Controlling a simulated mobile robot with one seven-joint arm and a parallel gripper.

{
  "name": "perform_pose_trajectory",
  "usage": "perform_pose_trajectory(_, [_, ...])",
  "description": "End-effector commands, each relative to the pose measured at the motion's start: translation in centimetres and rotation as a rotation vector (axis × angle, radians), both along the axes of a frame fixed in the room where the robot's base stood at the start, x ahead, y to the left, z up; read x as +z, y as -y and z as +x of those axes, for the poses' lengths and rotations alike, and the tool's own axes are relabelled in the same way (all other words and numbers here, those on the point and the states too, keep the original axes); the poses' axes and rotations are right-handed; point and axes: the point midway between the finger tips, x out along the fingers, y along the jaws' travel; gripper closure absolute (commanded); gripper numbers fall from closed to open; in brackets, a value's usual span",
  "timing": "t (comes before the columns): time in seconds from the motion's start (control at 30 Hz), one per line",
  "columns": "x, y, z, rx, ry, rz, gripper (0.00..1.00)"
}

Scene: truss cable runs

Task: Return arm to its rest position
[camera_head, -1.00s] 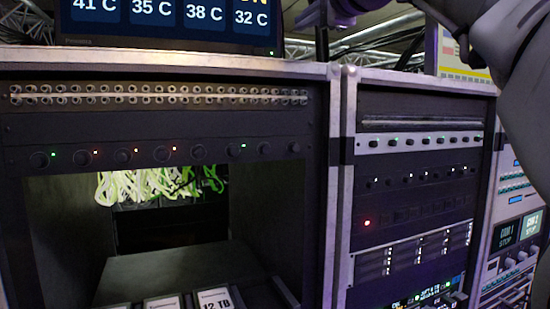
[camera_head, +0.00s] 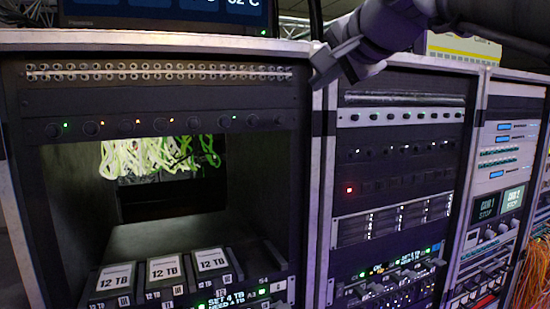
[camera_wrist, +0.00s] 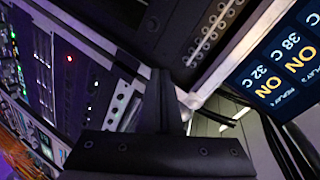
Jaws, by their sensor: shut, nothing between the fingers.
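My arm reaches in from the upper right of the head view. My gripper (camera_head: 332,64) is at its end, in front of the top edges of the two front racks. In the wrist view my gripper (camera_wrist: 160,78) shows as dark fingers pressed together, with nothing between them. It points toward the rack tops and appears clear of them, though the exact gap cannot be told.
The left rack (camera_head: 165,100) has an open bay with green cables (camera_head: 160,155) and several 12 TB drives (camera_head: 165,269) below. The middle rack (camera_head: 395,155) and right rack (camera_head: 500,160) stand beside it. A monitor (camera_wrist: 280,70) and truss are above. Orange cables (camera_head: 530,275) hang at lower right.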

Motion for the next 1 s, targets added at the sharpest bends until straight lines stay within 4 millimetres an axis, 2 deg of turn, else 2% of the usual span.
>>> perform_pose_trajectory(0.03, [-2.5,0.3,-1.1,0.010,-0.031,-0.065,1.00])
perform_pose_trajectory(0.27, [-13.8,2.0,-6.5,0.096,-0.173,-0.376,1.00])
perform_pose_trajectory(0.6, [-30.7,4.8,-16.8,0.329,-0.388,-0.788,1.00])
perform_pose_trajectory(0.7, [-34.5,5.5,-19.5,0.400,-0.437,-0.873,1.00])
perform_pose_trajectory(0.8, [-37.1,5.9,-21.4,0.454,-0.471,-0.930,1.00])
perform_pose_trajectory(0.9, [-38.4,6.2,-22.5,0.485,-0.488,-0.962,1.00])
perform_pose_trajectory(1.0, [-38.9,6.3,-22.8,0.496,-0.495,-0.973,1.00])
